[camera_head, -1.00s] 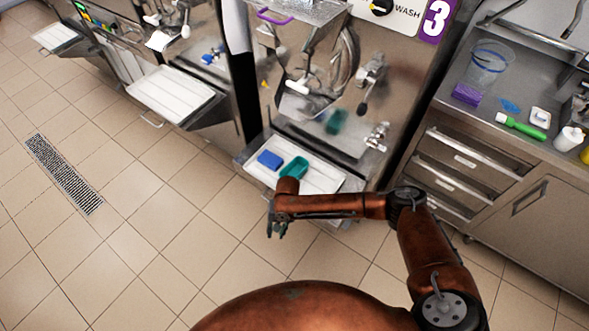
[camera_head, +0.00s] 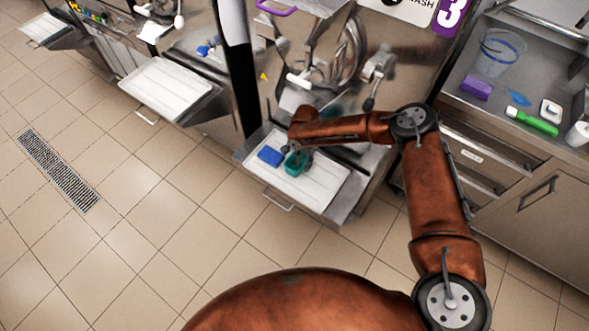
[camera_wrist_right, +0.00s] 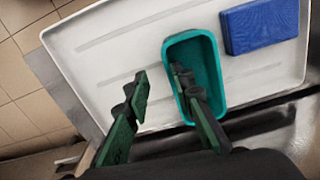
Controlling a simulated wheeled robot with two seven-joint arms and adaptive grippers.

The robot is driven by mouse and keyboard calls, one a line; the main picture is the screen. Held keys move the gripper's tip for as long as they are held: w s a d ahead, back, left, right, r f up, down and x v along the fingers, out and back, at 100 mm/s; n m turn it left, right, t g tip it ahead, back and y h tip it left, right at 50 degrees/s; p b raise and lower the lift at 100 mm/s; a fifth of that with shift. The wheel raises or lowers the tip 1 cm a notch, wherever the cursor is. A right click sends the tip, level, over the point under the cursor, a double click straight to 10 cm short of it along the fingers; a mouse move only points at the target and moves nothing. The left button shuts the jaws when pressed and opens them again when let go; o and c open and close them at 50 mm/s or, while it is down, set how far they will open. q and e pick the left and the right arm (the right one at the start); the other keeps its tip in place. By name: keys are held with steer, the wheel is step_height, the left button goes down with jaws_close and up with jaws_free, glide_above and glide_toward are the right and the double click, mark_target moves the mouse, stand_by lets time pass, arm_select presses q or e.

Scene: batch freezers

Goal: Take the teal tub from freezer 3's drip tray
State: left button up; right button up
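The teal tub (camera_head: 293,167) sits on the white drip tray (camera_head: 318,188) of freezer 3, partly hidden by my right gripper in the head view. In the right wrist view the tub (camera_wrist_right: 205,55) is an open, empty rectangular container. My right gripper (camera_wrist_right: 160,95) is open over the tray (camera_wrist_right: 110,50). Its right finger overlaps the tub's inside and its left finger is outside, so the tub's left wall lies between them. I cannot tell how deep the fingers reach or whether they touch it. My left gripper is not in view.
A blue block (camera_head: 270,155) lies beside the tub, also in the wrist view (camera_wrist_right: 260,27). Freezer 3's front (camera_head: 400,62) rises behind the tray. A steel counter (camera_head: 535,100) with drawers stands right. The tiled floor at front left is clear.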

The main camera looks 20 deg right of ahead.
steer(key=f, duration=0.1)
steer(key=f+b, duration=0.1)
steer(key=f, duration=0.2)
steer(key=shift+s+a+f, duration=0.15)
steer(key=shift+a+f, duration=0.1)
steer(key=shift+a, duration=0.1)
steer(key=shift+r, duration=0.1)
jaws_close()
